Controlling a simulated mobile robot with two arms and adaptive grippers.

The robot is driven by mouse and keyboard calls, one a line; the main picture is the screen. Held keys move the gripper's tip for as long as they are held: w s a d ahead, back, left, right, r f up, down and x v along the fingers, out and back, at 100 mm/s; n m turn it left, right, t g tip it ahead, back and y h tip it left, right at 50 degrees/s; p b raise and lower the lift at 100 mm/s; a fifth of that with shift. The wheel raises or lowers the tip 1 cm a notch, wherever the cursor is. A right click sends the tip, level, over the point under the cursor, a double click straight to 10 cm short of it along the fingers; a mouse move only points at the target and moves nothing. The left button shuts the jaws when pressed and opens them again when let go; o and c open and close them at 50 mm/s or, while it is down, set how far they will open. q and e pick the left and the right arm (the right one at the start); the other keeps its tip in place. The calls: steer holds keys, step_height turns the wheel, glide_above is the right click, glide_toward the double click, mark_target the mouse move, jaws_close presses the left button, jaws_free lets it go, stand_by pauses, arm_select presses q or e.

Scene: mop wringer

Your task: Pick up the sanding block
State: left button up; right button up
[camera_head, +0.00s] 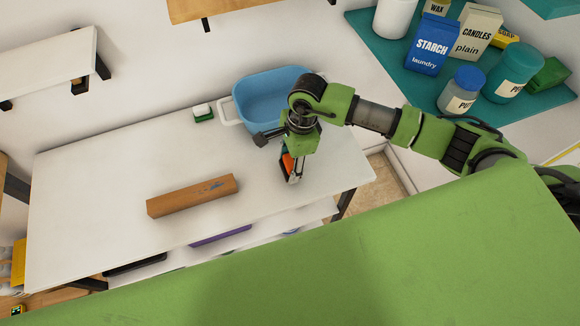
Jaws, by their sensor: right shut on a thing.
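My right gripper (294,172) points down over the right part of the white table. It is shut on a small orange and dark piece, which looks like the sanding block (287,162). The gripper and arm hide much of this block, and I cannot tell whether it touches the tabletop. My left gripper is not in view.
A wooden beam (190,196) with a blue mark lies on the white table (90,185). A blue tub (262,92) stands at the back edge, left of my right wrist. A small green and white item (203,113) is beside it. The table's left part is clear.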

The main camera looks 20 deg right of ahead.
steer(key=s+a+r+b, duration=0.5)
steer(key=s+r, duration=0.5)
steer(key=s, duration=0.3)
steer(key=shift+r, duration=0.3)
steer(key=shift+s, duration=0.1)
